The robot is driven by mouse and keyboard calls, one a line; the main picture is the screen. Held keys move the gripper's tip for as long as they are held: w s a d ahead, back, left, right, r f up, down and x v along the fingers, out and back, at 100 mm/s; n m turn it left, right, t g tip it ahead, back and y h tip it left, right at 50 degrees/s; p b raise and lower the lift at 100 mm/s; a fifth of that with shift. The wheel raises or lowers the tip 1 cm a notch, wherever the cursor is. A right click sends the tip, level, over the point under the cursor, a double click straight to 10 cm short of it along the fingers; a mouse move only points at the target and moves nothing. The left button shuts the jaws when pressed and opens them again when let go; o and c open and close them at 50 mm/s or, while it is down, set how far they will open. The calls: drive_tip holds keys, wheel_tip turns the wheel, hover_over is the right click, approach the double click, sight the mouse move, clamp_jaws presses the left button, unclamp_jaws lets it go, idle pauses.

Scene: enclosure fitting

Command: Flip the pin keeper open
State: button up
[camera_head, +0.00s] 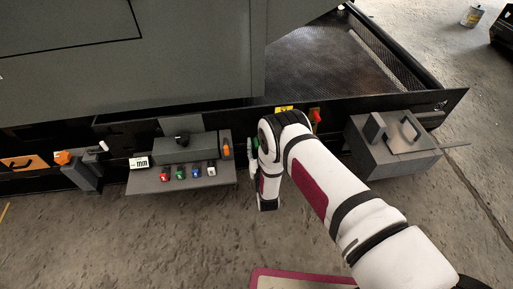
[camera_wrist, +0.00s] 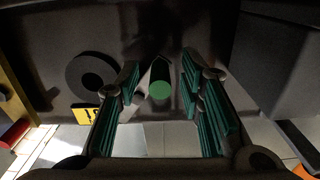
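In the wrist view a green-ended dark cylinder (camera_wrist: 159,93) points toward the camera, between the two teal-padded fingers of my gripper (camera_wrist: 160,76). The fingers are open, with a visible gap on each side of the cylinder. I cannot tell for sure whether this cylinder is part of the pin keeper.
Left of my arm, a grey shelf (camera_head: 205,182) carries several coloured buttons. A grey box (camera_head: 375,158) with a handle stands to the right, and its wall is close in the wrist view. A red lever (camera_head: 317,117) is just behind the arm. The floor in front is mostly clear.

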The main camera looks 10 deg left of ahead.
drive_tip(key=shift+w, duration=0.15)
clamp_jaws()
drive_tip(key=shift+w+d+f+n, duration=0.15)
drive_tip(key=shift+d+n, duration=0.25)
drive_tip(key=shift+n, duration=0.85)
drive_tip(key=shift+w+d+f+n, duration=0.15)
drive_tip(key=shift+d+n, duration=0.3)
drive_tip(key=shift+n, duration=0.75)
drive_tip(key=shift+d+f+n, duration=0.2)
drive_tip(key=shift+d+n, duration=0.2)
drive_tip(key=shift+n, duration=0.85)
unclamp_jaws()
